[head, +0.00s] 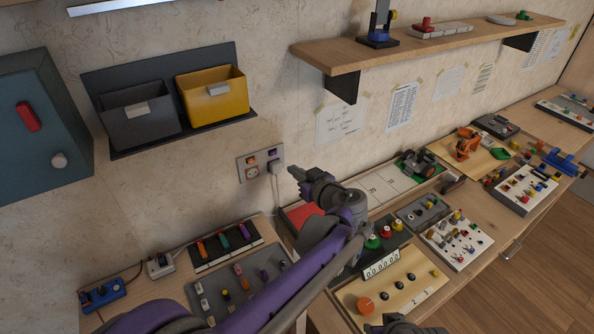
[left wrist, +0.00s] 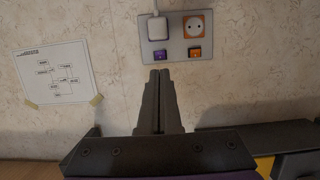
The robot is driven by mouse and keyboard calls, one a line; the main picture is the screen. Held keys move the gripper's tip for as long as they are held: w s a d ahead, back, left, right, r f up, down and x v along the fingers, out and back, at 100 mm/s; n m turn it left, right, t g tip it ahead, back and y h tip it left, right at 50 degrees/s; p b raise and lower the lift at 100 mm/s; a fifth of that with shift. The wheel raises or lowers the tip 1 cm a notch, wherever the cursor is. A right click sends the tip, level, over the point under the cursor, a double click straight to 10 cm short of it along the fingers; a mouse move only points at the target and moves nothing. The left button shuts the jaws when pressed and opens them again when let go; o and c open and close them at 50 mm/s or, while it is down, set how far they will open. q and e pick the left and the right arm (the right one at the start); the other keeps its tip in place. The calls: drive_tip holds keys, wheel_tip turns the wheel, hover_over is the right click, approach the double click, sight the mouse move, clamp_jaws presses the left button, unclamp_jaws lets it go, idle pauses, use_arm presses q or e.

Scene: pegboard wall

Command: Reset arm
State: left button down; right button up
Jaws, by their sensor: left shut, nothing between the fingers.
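My left arm (head: 300,270), purple and grey, comes in from the lower left of the head view. My left gripper (head: 295,174) is shut and empty, its tips just right of the wall socket plate (head: 248,176). In the left wrist view its two dark fingers (left wrist: 160,76) lie together, just below the same socket plate in the picture. The plate carries a white plug, an orange-framed socket, and a purple and an orange switch. A dark grey part of mine (head: 405,325) shows at the bottom edge of the head view; its fingers cannot be made out.
A grey bin (head: 140,118) and a yellow bin (head: 214,95) hang on the wall, beside a blue-grey cabinet (head: 42,130). A wooden shelf (head: 440,45) juts out at upper right. Boards with knobs, buttons and switches cover much of the workbench (head: 500,225) below.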

use_arm(q)
drive_tip(key=shift+w+a+f, duration=0.1)
drive_tip(key=shift+w+a, duration=0.05)
drive_tip(key=s+a+f+m+g+h, duration=0.1)
drive_tip(key=s+a+f+g, duration=0.2)
drive_tip(key=s+a, duration=0.5)
drive_tip(key=s+a+f+m+g+h, duration=0.1)
drive_tip(key=s+a+f+m+g, duration=0.15)
drive_tip(key=s+a, duration=0.6)
drive_tip(key=s+f+m+g+h, duration=0.1)
drive_tip(key=s+f, duration=0.3)
drive_tip(key=s, duration=0.5)
drive_tip(key=s+a+f+m+g+h, duration=0.1)
drive_tip(key=s+f+h, duration=0.3)
drive_tip(key=s, duration=0.5)
drive_tip(key=shift+a, duration=0.2)
